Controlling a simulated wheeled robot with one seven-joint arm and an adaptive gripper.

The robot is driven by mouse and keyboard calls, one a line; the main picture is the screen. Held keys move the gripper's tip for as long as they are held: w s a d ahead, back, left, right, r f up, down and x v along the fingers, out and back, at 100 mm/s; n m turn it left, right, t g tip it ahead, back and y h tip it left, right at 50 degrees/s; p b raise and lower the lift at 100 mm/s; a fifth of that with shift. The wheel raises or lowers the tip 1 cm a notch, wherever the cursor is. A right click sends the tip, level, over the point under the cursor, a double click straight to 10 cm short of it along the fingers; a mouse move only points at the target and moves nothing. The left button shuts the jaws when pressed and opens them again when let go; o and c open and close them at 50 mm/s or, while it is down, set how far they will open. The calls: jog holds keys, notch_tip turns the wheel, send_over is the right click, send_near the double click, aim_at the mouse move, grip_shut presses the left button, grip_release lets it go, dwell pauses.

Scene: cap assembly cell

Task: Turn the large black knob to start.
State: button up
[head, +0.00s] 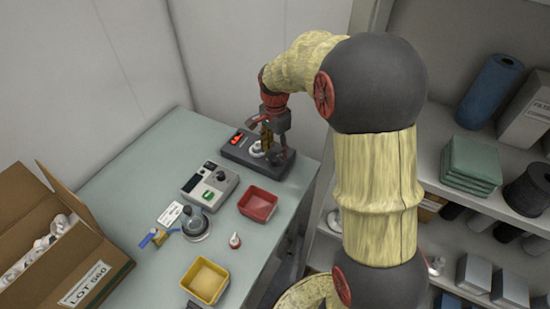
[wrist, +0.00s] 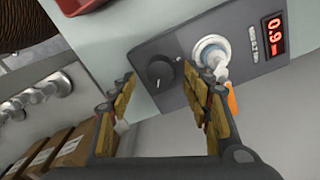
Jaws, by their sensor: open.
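The large black knob (wrist: 160,72) sits on the face of a dark grey control box (wrist: 181,50), with a white pointer mark at its edge. The box has a red lit display (wrist: 273,36) and a white-collared grey round part (wrist: 212,54) beside the knob. In the head view the box (head: 233,153) stands at the table's far end, and my gripper covers much of the knob area. My gripper (wrist: 157,76) is open and empty, its fingers to either side of the knob in the wrist view. I see no clear contact. My gripper (head: 269,146) also shows in the head view over the box.
A grey device (head: 197,188) with a smaller dark knob stands nearer on the table (head: 140,190). A cardboard box (head: 85,275) is left; loaded shelves (head: 440,185) are right.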

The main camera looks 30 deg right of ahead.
aim_at(275, 160)
jog(key=shift+f+b, duration=0.35)
jog(key=shift+f, duration=1.1)
jog(key=shift+c, duration=0.8)
jog(key=c, duration=1)
